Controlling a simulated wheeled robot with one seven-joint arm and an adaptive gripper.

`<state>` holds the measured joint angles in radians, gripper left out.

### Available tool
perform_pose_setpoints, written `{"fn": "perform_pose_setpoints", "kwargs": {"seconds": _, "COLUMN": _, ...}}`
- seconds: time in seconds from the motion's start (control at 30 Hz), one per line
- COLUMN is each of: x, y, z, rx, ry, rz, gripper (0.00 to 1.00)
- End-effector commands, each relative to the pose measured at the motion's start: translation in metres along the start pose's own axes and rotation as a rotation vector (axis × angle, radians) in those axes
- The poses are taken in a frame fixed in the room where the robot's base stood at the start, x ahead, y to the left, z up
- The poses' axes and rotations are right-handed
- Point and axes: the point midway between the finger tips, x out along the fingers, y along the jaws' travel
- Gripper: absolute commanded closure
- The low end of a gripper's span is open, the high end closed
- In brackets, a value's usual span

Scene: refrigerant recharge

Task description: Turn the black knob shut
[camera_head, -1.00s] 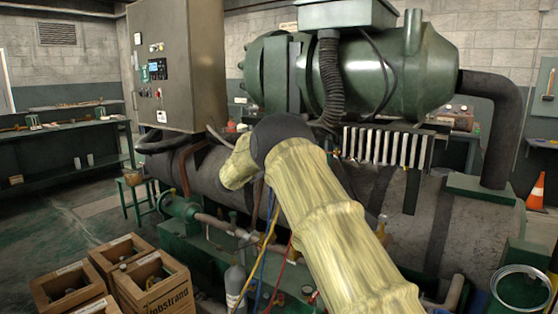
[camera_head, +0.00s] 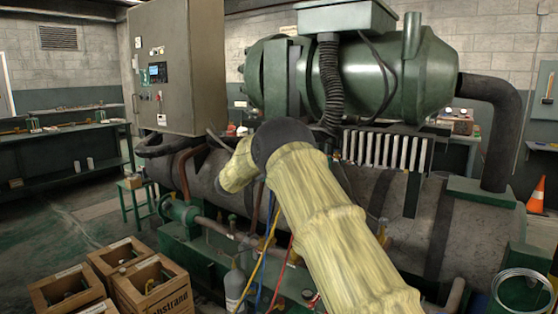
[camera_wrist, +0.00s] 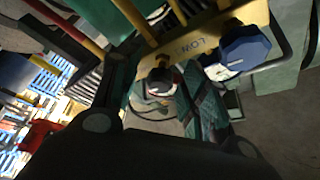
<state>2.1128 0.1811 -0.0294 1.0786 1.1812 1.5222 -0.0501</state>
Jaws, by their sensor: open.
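In the wrist view my gripper (camera_wrist: 158,72) is open, its two dark fingers apart. A small dark round knob (camera_wrist: 158,84) with a pale and reddish edge shows between and beyond the fingers; I cannot tell whether they touch it. A larger blue knob (camera_wrist: 245,46) is to the right, outside the fingers. In the head view my sleeved arm hides the gripper and the knobs.
In the head view, hoses (camera_head: 262,255) hang beside a grey cylinder (camera_head: 235,286). The green chiller (camera_head: 375,78) stands behind my arm, and wooden crates (camera_head: 150,285) stand at lower left.

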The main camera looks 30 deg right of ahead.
Motion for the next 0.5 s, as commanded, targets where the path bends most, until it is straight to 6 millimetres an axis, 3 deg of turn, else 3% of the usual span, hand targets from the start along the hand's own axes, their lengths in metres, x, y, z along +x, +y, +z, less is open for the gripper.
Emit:
{"fn": "perform_pose_setpoints", "kwargs": {"seconds": 0.17, "x": -0.012, "y": 0.000, "z": 0.001, "rx": -0.001, "ry": -0.002, "rz": -0.001, "gripper": 0.56}}
{"fn": "perform_pose_setpoints", "kwargs": {"seconds": 0.5, "x": -0.070, "y": 0.000, "z": 0.001, "rx": 0.000, "ry": -0.002, "rz": -0.001, "gripper": 0.56}}
